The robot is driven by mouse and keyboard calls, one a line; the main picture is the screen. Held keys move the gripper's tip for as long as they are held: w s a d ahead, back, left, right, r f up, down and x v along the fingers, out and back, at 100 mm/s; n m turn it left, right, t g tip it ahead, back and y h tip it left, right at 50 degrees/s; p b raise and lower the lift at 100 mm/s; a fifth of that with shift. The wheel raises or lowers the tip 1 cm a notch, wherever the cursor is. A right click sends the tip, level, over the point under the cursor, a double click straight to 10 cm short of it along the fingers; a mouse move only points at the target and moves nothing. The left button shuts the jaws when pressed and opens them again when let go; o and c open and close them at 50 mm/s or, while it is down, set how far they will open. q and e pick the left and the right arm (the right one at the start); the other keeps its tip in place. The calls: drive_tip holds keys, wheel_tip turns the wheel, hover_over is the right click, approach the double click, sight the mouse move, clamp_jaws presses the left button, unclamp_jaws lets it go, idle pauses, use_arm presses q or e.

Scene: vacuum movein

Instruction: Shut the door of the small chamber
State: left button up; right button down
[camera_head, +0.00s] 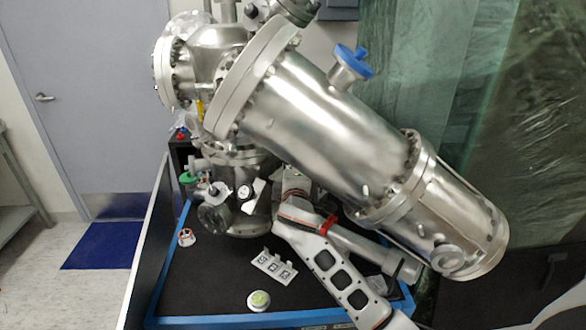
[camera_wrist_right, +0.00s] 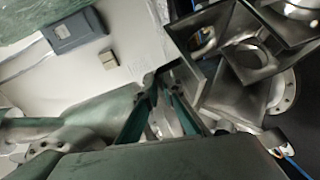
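The small chamber (camera_head: 245,190) is a steel body with flanges and fittings, below the large slanted cylinder in the head view. A square steel plate with a round opening (camera_wrist_right: 252,55) shows at the upper right of the right wrist view; I cannot tell whether it is the door. My right arm reaches in from the lower right, under the cylinder, and its far end is hidden there. My right gripper (camera_wrist_right: 163,85) shows narrow fingers in the right wrist view, to the left of the steel plates. Their opening is unclear. My left gripper is out of view.
The large steel cylinder (camera_head: 330,120) hangs over my right arm. The table's front left is mostly clear.

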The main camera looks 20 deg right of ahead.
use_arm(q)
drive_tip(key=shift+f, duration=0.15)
use_arm(e)
drive_tip(key=shift+f, duration=0.1)
drive_tip(key=shift+a+f+b, duration=0.1)
drive_tip(key=shift+b, duration=0.2)
drive_tip(key=shift+s+a+f+n+t+b, duration=0.3)
drive_tip(key=shift+a+f+b, duration=0.1)
drive_tip(key=shift+b, duration=0.45)
drive_tip(key=shift+s+a+f+n+t+h+b, duration=0.35)
drive_tip(key=shift+a+f+t+b, duration=0.2)
drive_tip(key=shift+b, duration=0.65)
use_arm(q)
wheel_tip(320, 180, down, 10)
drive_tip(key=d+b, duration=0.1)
drive_tip(key=b, duration=0.7)
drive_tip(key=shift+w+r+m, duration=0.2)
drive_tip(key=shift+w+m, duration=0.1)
use_arm(e)
drive_tip(key=shift+s+a+f+n+t, duration=0.35)
drive_tip(key=shift+a+f+n+t, duration=0.15)
drive_tip(key=shift+f, duration=0.2)
drive_tip(key=shift+s+a+f+n+t, duration=0.35)
drive_tip(key=shift+s+a+f+t, duration=0.05)
drive_tip(key=shift+a+f, duration=0.25)
drive_tip(key=shift+s+a+f+n+t, duration=0.35)
drive_tip(key=shift+a+f+n+t, duration=0.15)
drive_tip(key=shift+f, duration=0.2)
